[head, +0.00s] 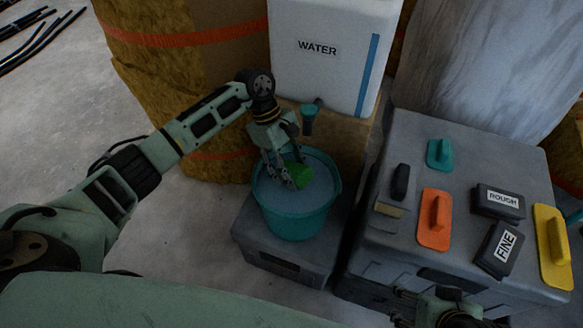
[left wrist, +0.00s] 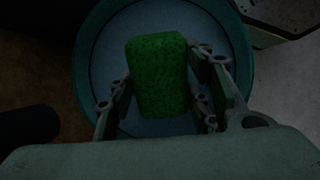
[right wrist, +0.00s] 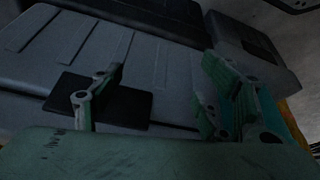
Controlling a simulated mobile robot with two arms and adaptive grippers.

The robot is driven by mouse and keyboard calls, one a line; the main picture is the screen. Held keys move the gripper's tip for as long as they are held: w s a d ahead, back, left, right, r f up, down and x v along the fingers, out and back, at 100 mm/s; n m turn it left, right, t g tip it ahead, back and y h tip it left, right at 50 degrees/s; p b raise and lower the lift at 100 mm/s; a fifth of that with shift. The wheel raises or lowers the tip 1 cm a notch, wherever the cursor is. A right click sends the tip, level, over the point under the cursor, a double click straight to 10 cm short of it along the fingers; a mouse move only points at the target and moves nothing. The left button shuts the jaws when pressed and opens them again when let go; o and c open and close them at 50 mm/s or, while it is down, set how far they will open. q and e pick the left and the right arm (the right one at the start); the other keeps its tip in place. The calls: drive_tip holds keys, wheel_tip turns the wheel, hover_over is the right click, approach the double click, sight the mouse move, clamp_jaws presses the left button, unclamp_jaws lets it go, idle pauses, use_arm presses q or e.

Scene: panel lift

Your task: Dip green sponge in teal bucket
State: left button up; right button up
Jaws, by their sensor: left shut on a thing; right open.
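The green sponge (head: 299,178) is held between the fingers of my left gripper (head: 285,174). The gripper is shut on it, over the opening of the teal bucket (head: 297,222). In the left wrist view the sponge (left wrist: 158,75) sits between the two fingers (left wrist: 160,100), with the bucket rim (left wrist: 82,65) and bluish water around it. I cannot tell whether the sponge touches the water. My right gripper is open and empty in the right wrist view (right wrist: 155,100), above a grey case surface. In the head view it shows only partly at the bottom edge (head: 425,308).
The bucket stands on a low grey box (head: 285,262). A white WATER tank (head: 330,65) with a tap (head: 309,120) is behind it. A grey case (head: 385,262) at right carries an orange float (head: 434,215), a teal float (head: 440,155), a yellow float (head: 551,245) and dark sanding blocks (head: 497,203).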

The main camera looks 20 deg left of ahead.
use_arm(q)
drive_tip(key=shift+r, duration=0.5)
wheel_tip(320, 180, up, 3)
drive_tip(key=shift+f+p, duration=0.2)
drive_tip(key=shift+p, duration=0.8)
drive_tip(key=shift+r+p, duration=0.45)
drive_tip(key=shift+r, duration=0.75)
drive_tip(key=shift+r+p, duration=0.85)
drive_tip(key=shift+r, duration=0.45)
use_arm(e)
wheel_tip(320, 180, down, 7)
drive_tip(key=s+g, duration=0.1)
drive_tip(key=shift+d+r+g, duration=0.2)
drive_tip(key=shift+g, duration=0.2)
use_arm(q)
drive_tip(key=shift+d+r, duration=0.1)
